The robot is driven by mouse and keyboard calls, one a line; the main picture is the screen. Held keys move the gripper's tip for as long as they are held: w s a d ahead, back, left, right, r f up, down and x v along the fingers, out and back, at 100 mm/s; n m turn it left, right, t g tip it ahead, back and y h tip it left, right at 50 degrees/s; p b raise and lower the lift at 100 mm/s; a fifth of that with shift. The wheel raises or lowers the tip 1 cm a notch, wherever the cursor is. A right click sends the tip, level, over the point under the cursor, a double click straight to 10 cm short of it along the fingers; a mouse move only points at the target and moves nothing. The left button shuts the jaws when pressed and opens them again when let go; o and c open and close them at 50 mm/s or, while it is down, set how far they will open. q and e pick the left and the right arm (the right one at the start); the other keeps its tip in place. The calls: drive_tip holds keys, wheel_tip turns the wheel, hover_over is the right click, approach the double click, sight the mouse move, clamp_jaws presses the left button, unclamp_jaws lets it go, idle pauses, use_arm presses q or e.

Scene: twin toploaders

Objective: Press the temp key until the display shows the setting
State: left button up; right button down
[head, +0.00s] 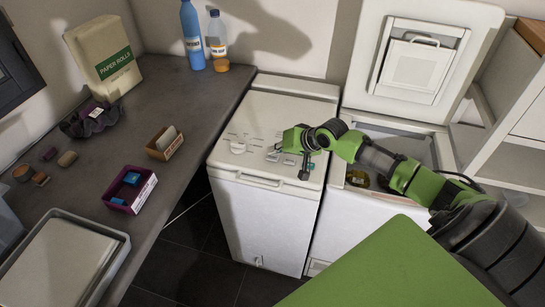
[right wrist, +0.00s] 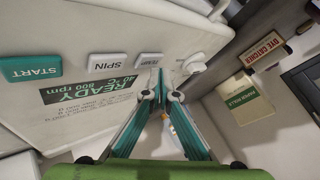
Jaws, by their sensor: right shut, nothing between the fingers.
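The closed toploader (head: 265,215) stands beside the counter, its control panel on top. In the right wrist view the display (right wrist: 90,90) reads READY, 40 °C, 800 rpm. A white temp key (right wrist: 149,59) sits in a row with a white SPIN key (right wrist: 108,66) and a teal START key (right wrist: 30,68). My right gripper (head: 304,172) is over the panel, shut and empty. In the right wrist view its fingertips (right wrist: 160,88) are right by the temp key; I cannot tell whether they touch it. My left gripper is not in view.
A white knob (right wrist: 195,62) sits beside the temp key. The second toploader (head: 345,215) has its lid (head: 425,50) raised, close to my right arm. The counter (head: 195,110) at left holds paper rolls (head: 103,60), bottles and small boxes.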

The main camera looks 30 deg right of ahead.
sight(274, 158)
drive_tip(key=shift+f, duration=0.25)
drive_tip(key=shift+f, duration=0.45)
idle(0.7)
drive_tip(key=shift+r+p, duration=0.85)
drive_tip(key=shift+p, duration=0.1)
wheel_tip(274, 158, up, 5)
drive_tip(key=p, duration=0.5)
idle(0.7)
